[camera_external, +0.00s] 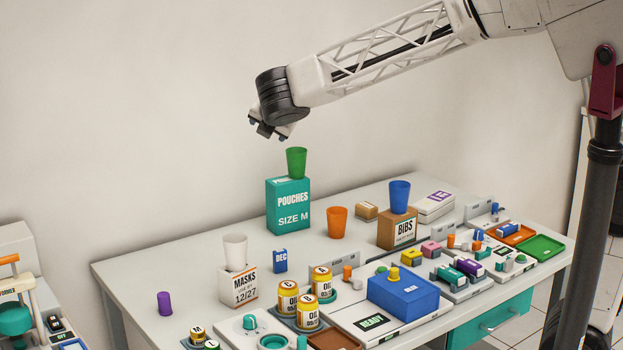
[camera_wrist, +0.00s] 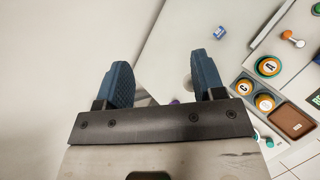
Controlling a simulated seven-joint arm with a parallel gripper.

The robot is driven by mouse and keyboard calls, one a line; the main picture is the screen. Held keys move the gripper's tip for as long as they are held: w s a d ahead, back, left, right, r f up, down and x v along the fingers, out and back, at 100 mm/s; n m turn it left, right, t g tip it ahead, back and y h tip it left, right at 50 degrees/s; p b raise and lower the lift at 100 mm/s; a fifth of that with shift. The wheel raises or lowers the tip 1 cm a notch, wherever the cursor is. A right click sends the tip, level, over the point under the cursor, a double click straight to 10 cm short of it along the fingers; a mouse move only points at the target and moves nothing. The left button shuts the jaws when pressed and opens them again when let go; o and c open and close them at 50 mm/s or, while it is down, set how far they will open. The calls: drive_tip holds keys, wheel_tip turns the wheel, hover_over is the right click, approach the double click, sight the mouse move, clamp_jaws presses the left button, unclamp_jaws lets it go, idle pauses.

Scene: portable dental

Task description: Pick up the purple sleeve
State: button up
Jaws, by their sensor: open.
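The purple sleeve (camera_external: 165,303) is a small purple cylinder standing upright on the front left of the white table (camera_external: 130,271). My gripper (camera_external: 268,132) is high above the table, up and to the right of the sleeve and far from it, near the green cup in the picture. In the wrist view my gripper (camera_wrist: 160,80) shows two blue fingers spread apart, with nothing held between them.
The teal pouches box (camera_external: 288,207) carries a green cup (camera_external: 297,162). The masks box (camera_external: 238,290) with a white cup (camera_external: 235,252) stands right of the sleeve. Gold cans (camera_external: 322,283) and a blue box (camera_external: 403,296) are farther right. The table left of the masks box is mostly clear.

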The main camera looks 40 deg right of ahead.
drive_tip(key=w+a+f+n+t+y, duration=0.1)
drive_tip(key=w+a+n, duration=0.15)
drive_tip(key=a, duration=0.45)
drive_tip(key=w+a+f+n+t+y, duration=0.1)
drive_tip(key=w+a+n, duration=0.1)
drive_tip(key=a+n, duration=0.35)
drive_tip(key=n+t+y, duration=0.1)
drive_tip(key=n+y, duration=0.1)
drive_tip(key=n, duration=0.2)
hover_over(166, 297)
drive_tip(key=s, duration=0.2)
wheel_tip(166, 297, down, 3)
wheel_tip(166, 297, down, 27)
drive_tip(key=shift+r+m, duration=0.15)
drive_tip(key=shift+m, duration=0.15)
drive_tip(key=shift+a, duration=0.1)
drive_tip(key=shift+f, duration=2.9)
